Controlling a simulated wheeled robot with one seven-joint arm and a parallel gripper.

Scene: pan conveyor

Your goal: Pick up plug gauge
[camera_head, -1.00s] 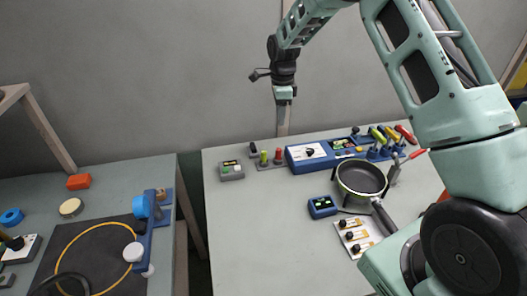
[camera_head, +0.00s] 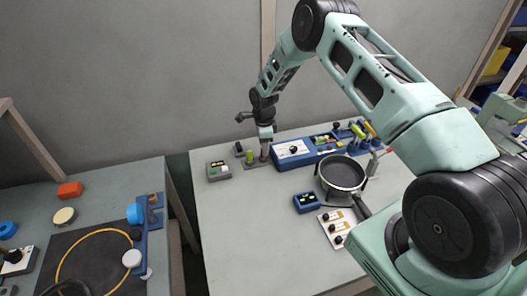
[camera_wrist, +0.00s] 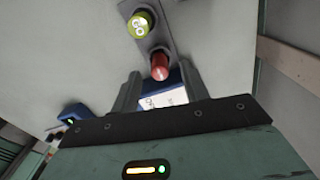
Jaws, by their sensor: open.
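The plug gauges stand upright on a small grey holder (camera_wrist: 152,38) at the back of the table. In the wrist view one has a green top (camera_wrist: 140,25) marked GO, and the other has a red top (camera_wrist: 160,65). My gripper (camera_wrist: 160,74) is open, with its two fingers on either side of the line to the red one. I cannot tell how far the tips are from it. In the head view my gripper (camera_head: 265,138) is right above the red gauge, which it mostly hides; the green gauge (camera_head: 249,156) stands just left.
A grey box (camera_head: 218,171) stands left of the holder. A long blue instrument (camera_head: 290,153) stands close on the right. Further right are a pan (camera_head: 343,174), a small blue device (camera_head: 306,202) and a screwdriver rack. The front left of the table is clear.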

